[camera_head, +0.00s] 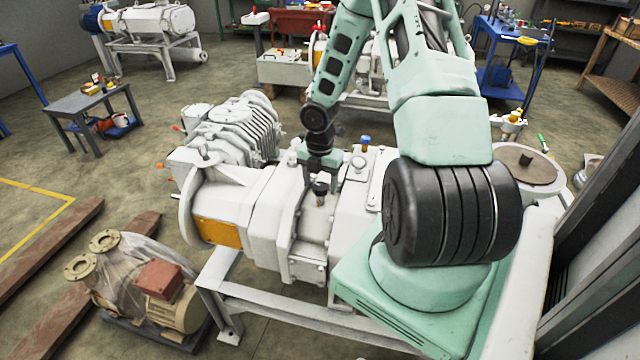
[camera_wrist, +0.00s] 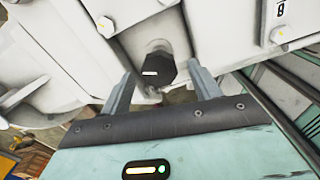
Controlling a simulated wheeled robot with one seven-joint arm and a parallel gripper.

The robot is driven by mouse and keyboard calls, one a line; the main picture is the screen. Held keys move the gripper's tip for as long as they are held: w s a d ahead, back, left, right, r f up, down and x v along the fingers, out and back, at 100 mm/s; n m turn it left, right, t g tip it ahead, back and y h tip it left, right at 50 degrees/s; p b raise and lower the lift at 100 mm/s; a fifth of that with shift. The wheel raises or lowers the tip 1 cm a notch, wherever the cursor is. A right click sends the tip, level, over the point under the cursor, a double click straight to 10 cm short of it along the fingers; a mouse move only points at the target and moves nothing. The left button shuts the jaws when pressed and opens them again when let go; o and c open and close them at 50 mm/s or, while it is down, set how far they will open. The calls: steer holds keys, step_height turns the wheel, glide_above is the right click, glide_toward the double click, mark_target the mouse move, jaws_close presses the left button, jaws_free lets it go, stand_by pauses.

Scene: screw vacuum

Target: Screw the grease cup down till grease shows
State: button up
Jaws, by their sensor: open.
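The grease cup (camera_wrist: 158,70) is a dark, faceted cap with a short white mark, on the white pump housing (camera_wrist: 60,45). In the head view the dark cup (camera_head: 320,188) stands on top of the pump, just below my gripper (camera_head: 320,176). In the wrist view my gripper (camera_wrist: 163,82) is open. One finger is on each side of the cup, with a visible gap to both. I cannot tell how far down the fingers reach beside it. No grease can be made out.
A ribbed white unit (camera_head: 235,130) sits left of the cup, and a blue-capped fitting (camera_head: 365,142) to its right. The pump rests on a white frame (camera_head: 290,300).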

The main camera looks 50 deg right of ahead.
steer(key=shift+f, duration=0.25)
steer(key=c, duration=1)
steer(key=shift+o, duration=0.2)
steer(key=shift+m, duration=0.3)
